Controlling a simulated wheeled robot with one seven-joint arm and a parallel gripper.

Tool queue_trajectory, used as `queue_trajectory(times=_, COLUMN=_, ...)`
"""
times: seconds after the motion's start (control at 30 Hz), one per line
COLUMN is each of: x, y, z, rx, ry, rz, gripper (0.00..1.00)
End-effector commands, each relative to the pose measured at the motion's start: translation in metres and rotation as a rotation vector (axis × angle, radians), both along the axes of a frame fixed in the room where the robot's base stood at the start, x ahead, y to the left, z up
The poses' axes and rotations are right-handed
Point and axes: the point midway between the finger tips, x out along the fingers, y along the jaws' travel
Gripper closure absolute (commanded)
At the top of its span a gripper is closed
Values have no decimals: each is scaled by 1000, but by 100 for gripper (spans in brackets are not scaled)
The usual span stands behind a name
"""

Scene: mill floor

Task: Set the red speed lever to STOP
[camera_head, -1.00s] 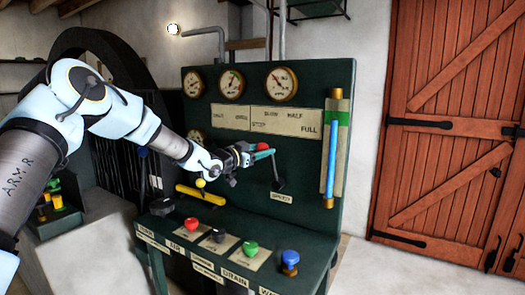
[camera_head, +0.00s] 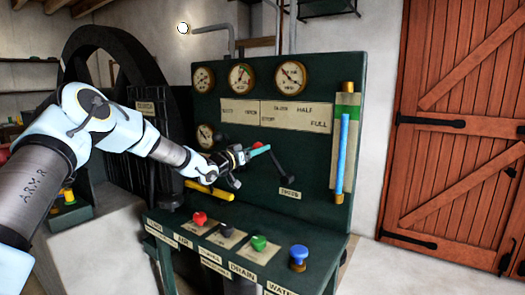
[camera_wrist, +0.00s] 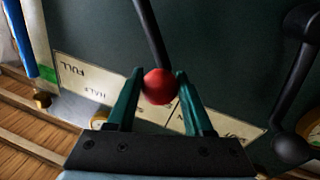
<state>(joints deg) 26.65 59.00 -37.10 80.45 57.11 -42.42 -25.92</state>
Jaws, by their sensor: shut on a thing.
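The speed lever shows in the head view as a dark rod (camera_head: 279,164) on the green panel, above a SPEED label (camera_head: 290,193). It leans up and to the left. My gripper (camera_head: 257,149) is at its upper end. In the wrist view my gripper (camera_wrist: 158,90) has its two green fingers shut on the lever's red ball knob (camera_wrist: 160,87), one on each side. The black rod (camera_wrist: 150,30) runs away from the knob. The lettered scale plate (camera_head: 287,107) with STOP, HALF and FULL is above the lever; it also shows in the wrist view (camera_wrist: 75,82).
A second black lever (camera_wrist: 291,112) stands at the right in the wrist view. A yellow bar (camera_head: 210,192) is below my wrist. Red (camera_head: 199,218), green (camera_head: 259,242) and blue (camera_head: 298,256) knobs stand on the bench. A blue gauge tube (camera_head: 340,152) is at right.

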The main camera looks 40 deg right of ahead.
Motion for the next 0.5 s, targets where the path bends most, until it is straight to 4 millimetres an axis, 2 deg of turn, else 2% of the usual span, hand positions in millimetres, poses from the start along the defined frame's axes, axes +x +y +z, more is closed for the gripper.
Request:
queue_trajectory(times=0.23, x=2, y=1, z=-3, rx=4, ry=5, rz=4, gripper=100)
queue_trajectory(times=0.27, x=2, y=1, z=-3, rx=4, ry=4, rz=4, gripper=45)
queue_trajectory(times=0.5, x=2, y=1, z=-2, rx=3, ry=2, rz=3, gripper=19)
